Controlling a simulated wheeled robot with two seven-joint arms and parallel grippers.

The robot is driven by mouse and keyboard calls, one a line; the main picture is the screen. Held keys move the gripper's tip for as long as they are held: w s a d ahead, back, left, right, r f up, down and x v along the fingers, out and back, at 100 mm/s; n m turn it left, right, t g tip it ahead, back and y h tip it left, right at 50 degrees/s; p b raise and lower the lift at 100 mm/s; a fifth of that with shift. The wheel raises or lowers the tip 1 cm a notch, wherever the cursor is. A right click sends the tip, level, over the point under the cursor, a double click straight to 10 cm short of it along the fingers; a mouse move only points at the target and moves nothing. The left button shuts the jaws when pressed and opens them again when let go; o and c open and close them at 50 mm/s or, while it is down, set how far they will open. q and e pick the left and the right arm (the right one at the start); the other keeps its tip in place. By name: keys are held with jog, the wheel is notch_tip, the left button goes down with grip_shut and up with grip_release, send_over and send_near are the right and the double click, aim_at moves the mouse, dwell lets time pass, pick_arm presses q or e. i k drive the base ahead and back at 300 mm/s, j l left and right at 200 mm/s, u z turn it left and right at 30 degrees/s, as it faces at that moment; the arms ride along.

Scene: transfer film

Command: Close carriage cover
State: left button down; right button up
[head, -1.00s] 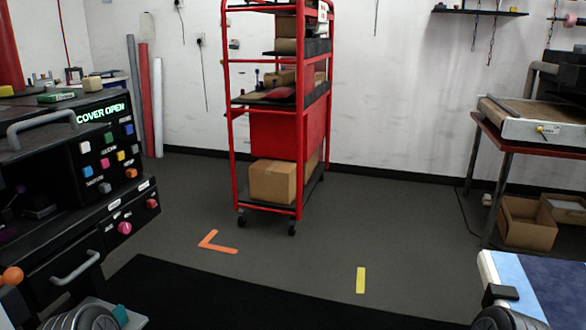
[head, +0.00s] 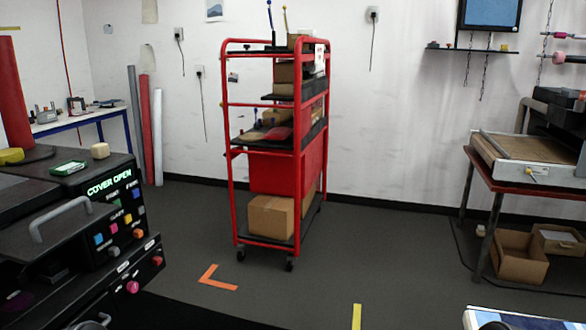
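A black machine (head: 75,190) stands at the left edge, with a lit green sign reading "COVER OPEN" (head: 110,183). A grey bar handle (head: 60,212) is on its upper dark part, which may be the carriage cover; the cover's exact outline blends into the dark body. Below it is a dark recess with a small block-like part (head: 50,272). Coloured buttons (head: 118,228) and a pink knob (head: 132,287) are on the front. Another grey handle shows lower down at the bottom edge. Neither of my grippers is in view.
A red wheeled trolley (head: 240,175) with boxes stands mid-room. A table (head: 477,160) with a flat grey device (head: 520,165) is at right, with open cartons (head: 518,258) beneath. A blue-and-white surface (head: 520,320) is at bottom right. The middle floor is clear.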

aim_at(27, 241)
jog(key=u, duration=1.5)
jog(key=i+l+u, duration=0.15)
jog(key=u, duration=0.35)
jog(key=i+l+u, duration=0.1)
jog(key=l+u, duration=0.25)
jog(key=u, duration=0.15)
